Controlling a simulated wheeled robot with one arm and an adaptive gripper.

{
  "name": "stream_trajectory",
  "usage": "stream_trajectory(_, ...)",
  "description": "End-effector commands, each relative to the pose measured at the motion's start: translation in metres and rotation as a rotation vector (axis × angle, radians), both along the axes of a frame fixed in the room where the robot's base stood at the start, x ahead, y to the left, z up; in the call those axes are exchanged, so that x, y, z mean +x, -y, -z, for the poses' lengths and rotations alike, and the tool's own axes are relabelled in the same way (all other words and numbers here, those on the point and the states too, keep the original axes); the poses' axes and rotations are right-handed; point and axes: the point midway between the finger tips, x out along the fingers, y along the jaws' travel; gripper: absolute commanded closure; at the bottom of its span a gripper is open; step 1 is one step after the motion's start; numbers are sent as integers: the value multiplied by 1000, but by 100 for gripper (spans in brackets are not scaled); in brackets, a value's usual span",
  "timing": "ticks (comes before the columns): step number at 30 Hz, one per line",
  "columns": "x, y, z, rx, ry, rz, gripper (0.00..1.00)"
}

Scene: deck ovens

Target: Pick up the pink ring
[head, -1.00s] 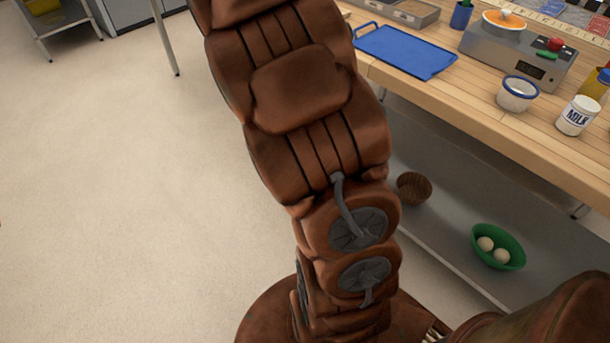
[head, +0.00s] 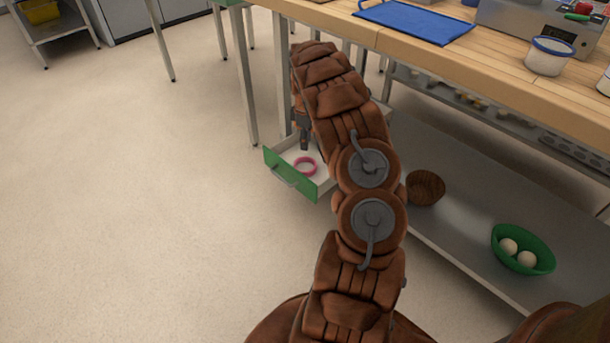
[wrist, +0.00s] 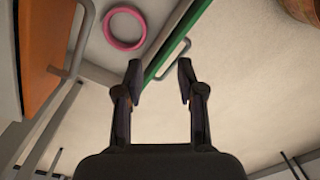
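The pink ring (head: 304,174) lies flat on the pale floor of an open drawer with a green front (head: 292,180), under the worktable's left end. In the wrist view the ring (wrist: 124,48) is at the upper left, between the green front (wrist: 172,42) and an orange panel (wrist: 40,50). My gripper (wrist: 160,70) is open with nothing between its fingers. The ring is ahead and to the left of the fingertips there, apart from them. In the head view my gripper (head: 304,146) hangs over the drawer, and its fingertips are too small to make out.
The drawer's walls and front handle (head: 285,178) are close to my gripper. The wooden worktop (head: 500,70) overhangs nearby, with a blue tray (head: 415,20) on it. A brown basket (head: 426,188) and a green bowl (head: 522,250) with eggs stand on the lower shelf. Floor is clear on the left.

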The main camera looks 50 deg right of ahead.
Motion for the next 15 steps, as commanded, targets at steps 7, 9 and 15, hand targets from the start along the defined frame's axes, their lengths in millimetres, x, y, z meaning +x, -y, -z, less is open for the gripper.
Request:
stream_trajectory(7,11,24,87,64,87,-111,62)
stream_trajectory(9,13,26,99,75,104,-132,62)
stream_trajectory(15,17,31,110,84,134,-160,62)
